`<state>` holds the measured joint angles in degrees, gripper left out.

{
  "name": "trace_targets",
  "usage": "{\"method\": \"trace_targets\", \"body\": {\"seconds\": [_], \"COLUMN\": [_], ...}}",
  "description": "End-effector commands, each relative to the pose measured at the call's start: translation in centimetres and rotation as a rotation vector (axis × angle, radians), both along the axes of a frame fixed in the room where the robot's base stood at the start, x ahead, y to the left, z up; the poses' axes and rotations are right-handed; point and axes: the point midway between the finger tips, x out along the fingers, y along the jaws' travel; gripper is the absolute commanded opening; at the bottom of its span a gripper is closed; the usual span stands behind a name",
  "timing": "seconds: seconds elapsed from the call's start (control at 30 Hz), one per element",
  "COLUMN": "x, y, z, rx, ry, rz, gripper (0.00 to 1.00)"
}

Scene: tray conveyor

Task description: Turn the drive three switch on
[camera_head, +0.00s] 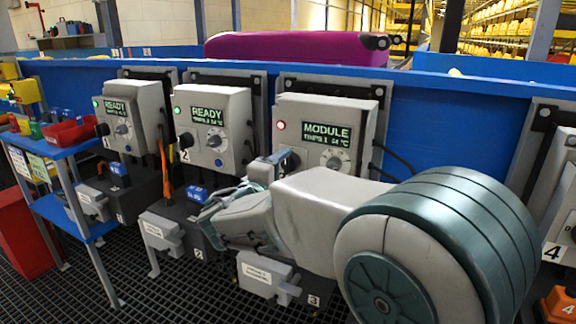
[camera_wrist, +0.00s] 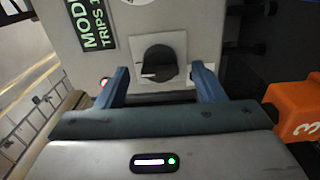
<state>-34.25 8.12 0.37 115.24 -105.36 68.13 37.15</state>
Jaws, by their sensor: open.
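The drive three box (camera_head: 360,115) is a grey cabinet with a green display reading MODULE and a trips line. Its red lamp (camera_head: 280,125) is lit. Its switch (camera_head: 334,163) is a rotary knob, partly behind my arm in the head view. In the wrist view the switch (camera_wrist: 158,62) is a black knob with a pale mark pointing left, on a light square plate. My gripper (camera_wrist: 160,72) is open, its blue fingers on either side of the knob's lower part.
Two similar boxes (camera_head: 212,130) (camera_head: 129,112) to the left read READY with green lamps. An orange block (camera_wrist: 295,106) marked 3 is right of my gripper in the wrist view. Box four (camera_head: 562,180) stands at the right edge. A blue rail runs behind; a shelf with bins (camera_head: 70,132) stands left.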

Motion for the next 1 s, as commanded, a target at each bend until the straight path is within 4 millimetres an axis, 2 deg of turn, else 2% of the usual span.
{"method": "trace_targets", "body": {"seconds": [0.2,0.43,0.6,1.0], "x": [-4.6,-8.1,-9.2,-9.4], "y": [2.6,4.5,5.1,4.6], "z": [0.3,0.2,0.1,0.4], "rx": [0.001,0.000,0.001,0.006], "ry": [-0.001,0.000,0.000,0.009], "rz": [0.005,0.002,0.000,-0.013], "gripper": [0.63,0.63,0.63,0.63]}}
